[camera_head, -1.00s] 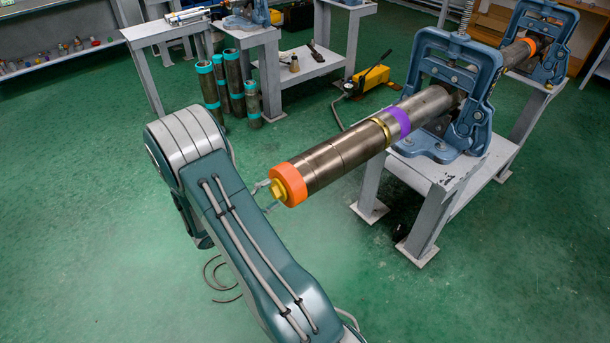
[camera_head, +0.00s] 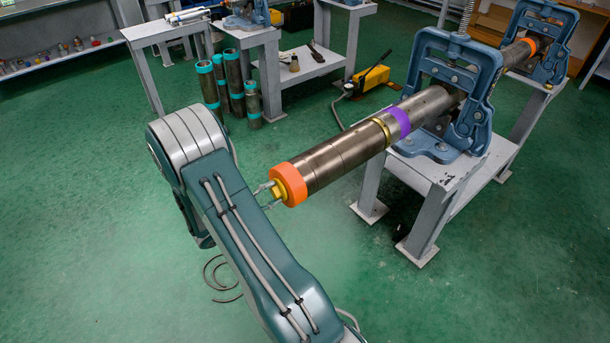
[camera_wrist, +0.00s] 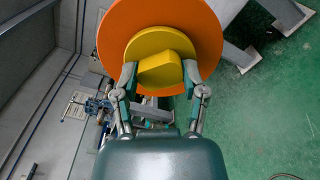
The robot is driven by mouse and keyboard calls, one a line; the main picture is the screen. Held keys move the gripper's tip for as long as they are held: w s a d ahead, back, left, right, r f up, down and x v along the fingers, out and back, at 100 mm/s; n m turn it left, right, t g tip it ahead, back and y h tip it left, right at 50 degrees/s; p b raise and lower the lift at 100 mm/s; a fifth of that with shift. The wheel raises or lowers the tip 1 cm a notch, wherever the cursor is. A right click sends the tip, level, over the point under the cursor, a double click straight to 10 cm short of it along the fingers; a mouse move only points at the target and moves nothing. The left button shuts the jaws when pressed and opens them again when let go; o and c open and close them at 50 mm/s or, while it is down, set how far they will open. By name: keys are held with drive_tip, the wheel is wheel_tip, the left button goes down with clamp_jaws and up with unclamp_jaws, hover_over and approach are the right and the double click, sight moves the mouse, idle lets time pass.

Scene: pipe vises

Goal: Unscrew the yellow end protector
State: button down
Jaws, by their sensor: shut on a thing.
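The yellow end protector (camera_wrist: 160,68) fills the middle of the wrist view, a round flange with a raised block at its centre. It sits in the orange ring (camera_wrist: 108,45) at the near end of the steel pipe. In the head view the yellow protector (camera_head: 278,190) shows small at the pipe's left end, inside the orange ring (camera_head: 292,184). My gripper (camera_wrist: 160,78) has one finger on each side of the yellow block and is shut on it. In the head view my gripper (camera_head: 268,195) is partly hidden behind my arm.
The pipe (camera_head: 340,150), with a purple band, is held in a blue vise (camera_head: 452,75) on a grey stand (camera_head: 430,205). A second vise (camera_head: 543,40) stands behind. Green floor is clear at the front.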

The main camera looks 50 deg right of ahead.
drive_tip(key=n, duration=0.6)
drive_tip(key=shift+n, duration=0.3)
drive_tip(key=n, duration=0.6)
drive_tip(key=shift+n, duration=0.4)
drive_tip(key=n, duration=0.4)
drive_tip(key=shift+g, duration=0.3)
drive_tip(key=n, duration=0.9)
drive_tip(key=shift+n, duration=0.4)
drive_tip(key=shift+c, duration=1.1)
unclamp_jaws()
